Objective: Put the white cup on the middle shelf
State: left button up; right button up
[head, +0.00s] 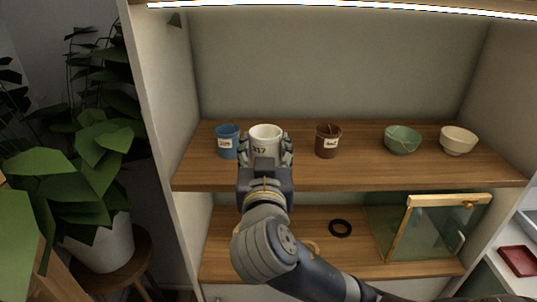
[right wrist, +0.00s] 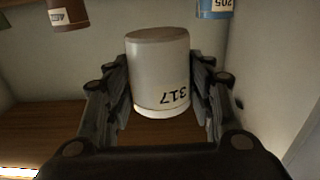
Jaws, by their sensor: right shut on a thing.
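The white cup (head: 265,134), marked 317, is between the fingers of my right gripper (head: 265,150) at the middle shelf (head: 350,174), between a blue cup (head: 227,143) and a brown cup (head: 327,141). In the right wrist view, the white cup (right wrist: 160,70) shows with its label upside down, and my right gripper (right wrist: 165,95) has a finger on each side of it. The gripper hides the cup's lower part in the head view. The cup appears raised above the shelf board. My left gripper is not in view.
A green bowl (head: 402,140) and a cream bowl (head: 458,141) stand at the right of the middle shelf. The lower shelf (head: 300,213) holds a black ring (head: 340,228) and a gold-edged glass box (head: 420,232). A plant (head: 85,150) stands left of the cabinet.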

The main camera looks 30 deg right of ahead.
jog(key=shift+w+d+f+b, duration=0.2)
jog(key=shift+w+d+b, duration=0.15)
jog(key=shift+w+b, duration=0.15)
jog(key=x, duration=0.4)
jog(key=f+b+x, duration=0.1)
jog(key=x, duration=0.8)
jog(key=shift+w+d+f, duration=0.1)
jog(key=shift+w+f, duration=0.1)
jog(key=shift+w, duration=0.1)
notch_tip(320, 180, down, 5)
jog(key=b, duration=0.3)
jog(key=shift+s+r+b, duration=0.1)
jog(key=shift+r+b, duration=0.1)
jog(key=shift+b, duration=0.15)
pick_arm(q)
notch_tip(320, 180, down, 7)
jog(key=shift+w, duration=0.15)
pick_arm(e)
jog(key=shift+w+d+f, duration=0.1)
jog(key=shift+w+f, duration=0.1)
jog(key=shift+f, duration=0.05)
jog(key=shift+f, duration=0.2)
jog(key=o, duration=1.3)
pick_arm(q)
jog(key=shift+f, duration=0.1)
